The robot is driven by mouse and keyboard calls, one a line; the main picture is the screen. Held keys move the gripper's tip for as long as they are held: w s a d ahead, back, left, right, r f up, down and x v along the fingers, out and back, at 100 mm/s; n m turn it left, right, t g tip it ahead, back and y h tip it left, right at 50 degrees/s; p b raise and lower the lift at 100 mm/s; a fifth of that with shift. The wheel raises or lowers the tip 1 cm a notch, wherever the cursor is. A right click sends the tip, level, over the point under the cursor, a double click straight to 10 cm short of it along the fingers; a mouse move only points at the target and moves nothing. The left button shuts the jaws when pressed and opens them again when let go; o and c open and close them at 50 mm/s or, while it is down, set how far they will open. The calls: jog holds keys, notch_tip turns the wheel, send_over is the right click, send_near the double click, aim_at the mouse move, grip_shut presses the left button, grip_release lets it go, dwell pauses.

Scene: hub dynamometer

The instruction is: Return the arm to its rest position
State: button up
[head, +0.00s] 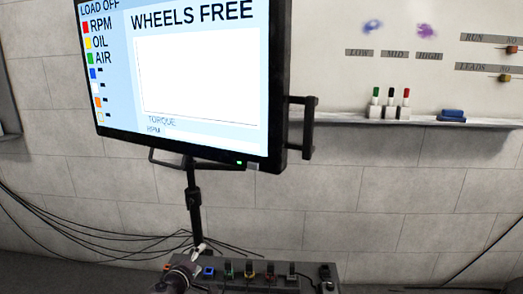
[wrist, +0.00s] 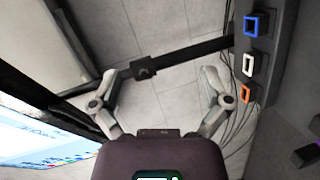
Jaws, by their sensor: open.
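My gripper (wrist: 160,85) is open and empty in the wrist view, its two fingers spread wide with the tiled wall and a black pole behind them. In the head view, part of my arm (head: 178,275) shows at the bottom, beside the left end of a dark panel, with a pale fingertip near the pole; the rest of the arm is out of view.
A monitor (head: 195,75) reading "WHEELS FREE" stands on a black pole (head: 193,205). The dark panel (head: 265,272) carries several coloured connectors; blue (wrist: 256,26), white and orange sockets show in the wrist view. Loose cables (head: 80,235) hang at left. A whiteboard (head: 410,55) holds markers.

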jog(key=w+d+f+m+g+h, duration=0.2)
jog(key=d+f+m+g, duration=0.25)
jog(key=d, duration=0.75)
jog(key=s+d+f+m+g+y, duration=0.1)
jog(key=s+d+f+m+g, duration=0.1)
jog(key=d, duration=0.5)
jog(key=s+d+f+m+g+y, duration=0.2)
jog(key=s+d+f+m+g, duration=0.1)
jog(key=d, duration=0.4)
jog(key=s+d+f+m+g+y, duration=0.2)
jog(key=s+d+f+g, duration=0.2)
jog(key=d, duration=0.4)
jog(key=shift+s+f+g, duration=0.2)
jog(key=shift+f+g, duration=0.25)
jog(key=shift+f, duration=0.1)
jog(key=shift+s+d+m+g+y, duration=0.3)
jog(key=shift+s+d+m+y, duration=0.25)
jog(key=shift+s+y, duration=0.2)
notch_tip(320, 180, up, 33)
jog(key=p, duration=3.3)
